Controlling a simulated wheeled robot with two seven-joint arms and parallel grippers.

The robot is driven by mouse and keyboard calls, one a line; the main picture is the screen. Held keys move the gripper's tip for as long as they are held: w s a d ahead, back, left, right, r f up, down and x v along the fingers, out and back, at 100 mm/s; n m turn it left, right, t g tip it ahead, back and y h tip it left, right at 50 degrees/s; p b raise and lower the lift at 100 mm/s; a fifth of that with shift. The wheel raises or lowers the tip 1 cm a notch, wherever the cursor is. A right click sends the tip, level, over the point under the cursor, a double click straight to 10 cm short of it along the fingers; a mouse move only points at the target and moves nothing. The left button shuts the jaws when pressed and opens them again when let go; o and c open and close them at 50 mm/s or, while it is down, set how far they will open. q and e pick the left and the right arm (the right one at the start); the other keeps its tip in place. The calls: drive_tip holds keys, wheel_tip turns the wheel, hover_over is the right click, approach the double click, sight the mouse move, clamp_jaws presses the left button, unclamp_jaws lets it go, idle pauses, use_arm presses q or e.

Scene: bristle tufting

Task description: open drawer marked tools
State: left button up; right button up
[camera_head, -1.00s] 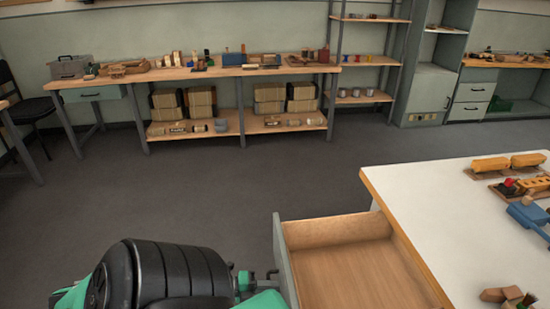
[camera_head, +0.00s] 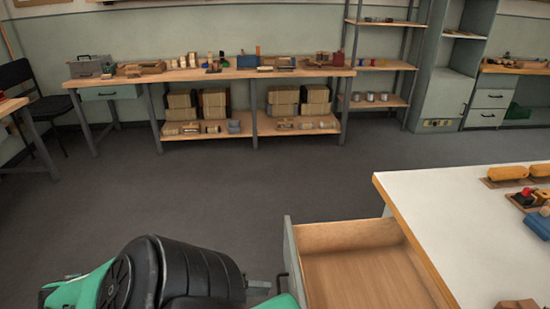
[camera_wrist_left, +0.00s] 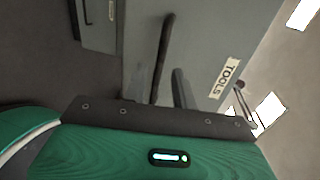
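The drawer (camera_head: 345,238) under the white-topped table stands pulled out, its wooden inside bare where it shows. In the left wrist view its grey front (camera_wrist_left: 205,50) carries a "TOOLS" label (camera_wrist_left: 225,77). A long dark bar, apparently its handle (camera_wrist_left: 165,50), crosses that front. My left gripper (camera_head: 270,285) is at the handle, outside the drawer front. My right gripper is not in view.
The white table (camera_head: 470,220) holds wooden parts, yellow blocks and a blue tool (camera_head: 537,225) at right. Another drawer front with a handle shows in the left wrist view (camera_wrist_left: 97,25). A long workbench (camera_head: 210,75) stands at the back wall. The grey floor between is clear.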

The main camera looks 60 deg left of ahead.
use_arm(q)
drive_tip(key=v, duration=0.8)
